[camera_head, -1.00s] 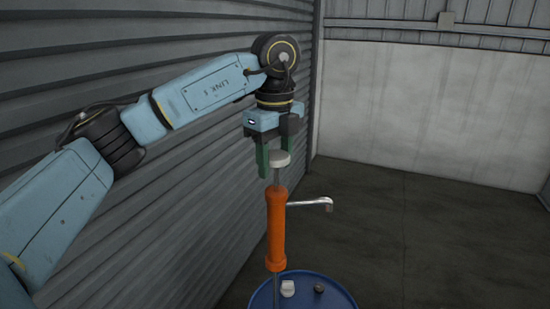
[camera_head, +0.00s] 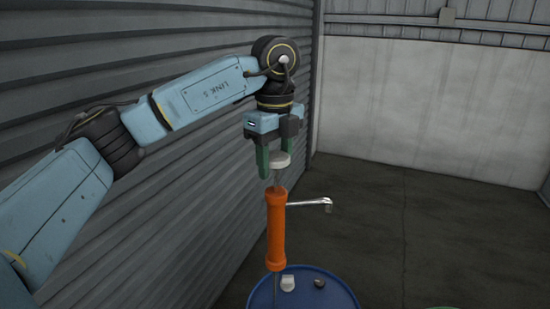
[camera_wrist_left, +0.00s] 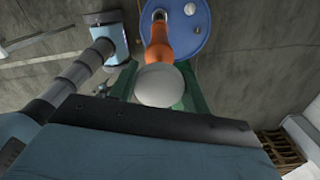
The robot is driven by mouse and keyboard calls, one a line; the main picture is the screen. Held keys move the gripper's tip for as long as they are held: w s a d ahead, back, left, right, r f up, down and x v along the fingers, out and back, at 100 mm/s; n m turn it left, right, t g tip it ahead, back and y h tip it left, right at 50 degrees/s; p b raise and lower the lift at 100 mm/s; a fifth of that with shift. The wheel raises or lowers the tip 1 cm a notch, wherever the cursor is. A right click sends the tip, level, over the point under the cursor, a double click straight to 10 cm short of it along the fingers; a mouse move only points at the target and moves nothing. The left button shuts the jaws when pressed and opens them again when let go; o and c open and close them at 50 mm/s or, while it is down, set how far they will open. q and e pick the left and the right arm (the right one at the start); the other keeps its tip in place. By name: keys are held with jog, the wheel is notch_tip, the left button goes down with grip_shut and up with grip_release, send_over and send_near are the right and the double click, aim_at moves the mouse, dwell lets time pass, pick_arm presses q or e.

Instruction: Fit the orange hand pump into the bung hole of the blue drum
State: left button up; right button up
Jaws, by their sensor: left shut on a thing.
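The orange hand pump (camera_head: 277,235) hangs upright under my left gripper (camera_head: 274,168), with a silver spout pointing right. The gripper's green fingers are shut on the pump's pale round top knob, which also shows in the left wrist view (camera_wrist_left: 162,86). The blue drum (camera_head: 338,294) stands below, cut off by the bottom edge of the head view. The pump's thin lower tube runs down in front of the drum's left side. Its lower end and the bung hole cannot be made out. My right gripper is not in view.
A grey corrugated wall (camera_head: 150,235) runs close along the left. A green edge (camera_head: 450,307) shows at bottom right. The floor (camera_head: 420,230) to the right is clear.

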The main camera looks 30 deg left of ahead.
aim_at(275, 191)
pick_arm(q)
jog(key=shift+f+b, duration=0.4)
jog(key=shift+f, duration=0.2)
dwell(0.3)
jog(key=shift+f+b, duration=1.85)
jog(key=shift+f, duration=1.05)
jog(key=shift+f+b, duration=2.1)
jog(key=shift+f, duration=1.15)
jog(key=shift+f+b, duration=0.4)
jog(key=shift+f, duration=0.4)
jog(key=shift+f+b, duration=2.85)
jog(key=shift+f, duration=1.9)
